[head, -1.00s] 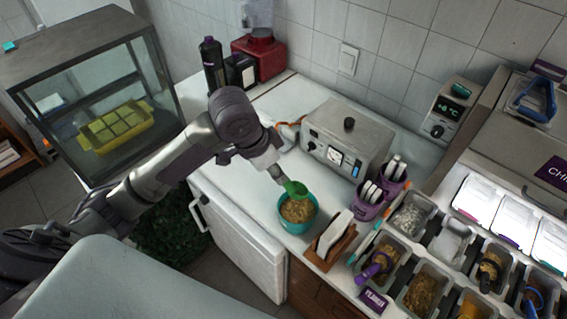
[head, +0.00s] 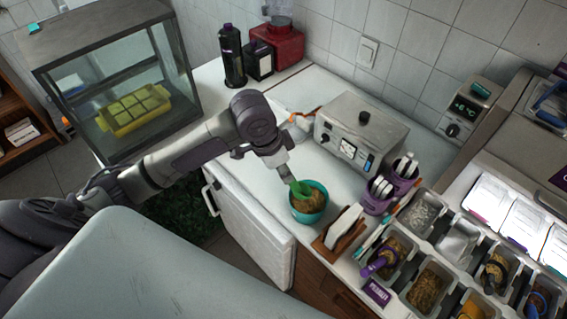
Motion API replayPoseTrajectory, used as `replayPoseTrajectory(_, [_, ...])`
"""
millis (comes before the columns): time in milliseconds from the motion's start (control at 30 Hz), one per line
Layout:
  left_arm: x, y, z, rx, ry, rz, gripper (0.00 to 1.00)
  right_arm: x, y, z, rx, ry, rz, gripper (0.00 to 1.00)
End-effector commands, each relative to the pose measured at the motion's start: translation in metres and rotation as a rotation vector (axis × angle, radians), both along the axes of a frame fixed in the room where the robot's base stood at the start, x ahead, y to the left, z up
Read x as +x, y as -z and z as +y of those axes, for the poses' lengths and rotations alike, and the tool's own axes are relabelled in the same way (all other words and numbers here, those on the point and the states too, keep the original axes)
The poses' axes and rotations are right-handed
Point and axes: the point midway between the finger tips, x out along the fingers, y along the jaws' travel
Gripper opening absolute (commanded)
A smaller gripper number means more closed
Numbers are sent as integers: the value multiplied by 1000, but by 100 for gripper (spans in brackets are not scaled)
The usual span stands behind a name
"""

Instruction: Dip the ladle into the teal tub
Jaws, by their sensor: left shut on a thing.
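The teal tub (head: 305,217) stands on the white counter and holds brown crumbly topping (head: 313,203). My left gripper (head: 286,174) comes in from the upper left of the tub and is shut on the green ladle (head: 300,188). The ladle points down over the tub's upper left rim, and its lower end overlaps the tub's opening. I cannot tell whether it touches the topping. The ladle's handle is mostly hidden by the gripper. My right gripper is not in view.
A grey appliance (head: 360,135) stands behind the tub. A wooden holder with white cards (head: 343,228) is close on its right, with purple cups (head: 381,193) beyond. Topping bins (head: 427,289) fill the lower right.

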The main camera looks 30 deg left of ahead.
Motion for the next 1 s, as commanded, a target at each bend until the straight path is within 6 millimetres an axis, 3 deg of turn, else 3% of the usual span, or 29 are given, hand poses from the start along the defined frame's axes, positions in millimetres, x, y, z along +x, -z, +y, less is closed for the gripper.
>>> replayPoseTrajectory(1000, [0,72,0,-1,0,1,0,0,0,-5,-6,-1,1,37])
